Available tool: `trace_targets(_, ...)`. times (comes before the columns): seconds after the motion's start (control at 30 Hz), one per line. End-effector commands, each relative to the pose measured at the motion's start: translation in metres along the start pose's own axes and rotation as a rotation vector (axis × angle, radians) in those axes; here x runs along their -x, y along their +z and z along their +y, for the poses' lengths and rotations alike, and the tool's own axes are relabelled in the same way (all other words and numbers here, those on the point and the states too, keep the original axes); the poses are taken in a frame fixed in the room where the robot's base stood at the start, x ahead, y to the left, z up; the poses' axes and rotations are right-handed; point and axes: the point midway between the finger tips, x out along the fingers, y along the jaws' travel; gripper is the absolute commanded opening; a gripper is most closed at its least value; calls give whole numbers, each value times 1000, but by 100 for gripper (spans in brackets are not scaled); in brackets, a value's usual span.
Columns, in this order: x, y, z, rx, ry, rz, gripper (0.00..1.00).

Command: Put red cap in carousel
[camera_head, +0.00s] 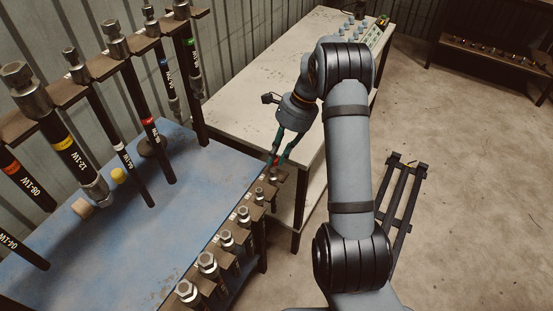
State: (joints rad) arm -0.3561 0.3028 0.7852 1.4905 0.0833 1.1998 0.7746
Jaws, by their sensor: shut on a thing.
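My gripper (277,158) points down just beyond the right end of the row of fittings, near the front edge of the white table. It is shut on a small red thing (276,160), which looks like the red cap. The fingers cover most of it, so its shape is hard to tell. I cannot make out a carousel for certain in this view.
A yellow cap (118,175) and a beige cap (82,207) sit on the blue table (175,225). Hoses hang from a rack (70,92) at left. Metal fittings (207,264) line the blue table's edge. The white table (245,95) is mostly clear.

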Motion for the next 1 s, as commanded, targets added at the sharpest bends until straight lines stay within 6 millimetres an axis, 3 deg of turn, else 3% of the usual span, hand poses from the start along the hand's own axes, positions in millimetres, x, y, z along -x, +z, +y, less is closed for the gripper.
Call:
trace_targets(0.33, -35, -12, -2, -1, 3, 0, 0)
trace_targets(0.77, -44, -16, -3, 1, 0, 1, 0)
trace_targets(0.8, -42, -15, -3, 1, -1, 1, 21)
trace_targets(1.0, -42, -16, -3, 1, 0, 1, 26)
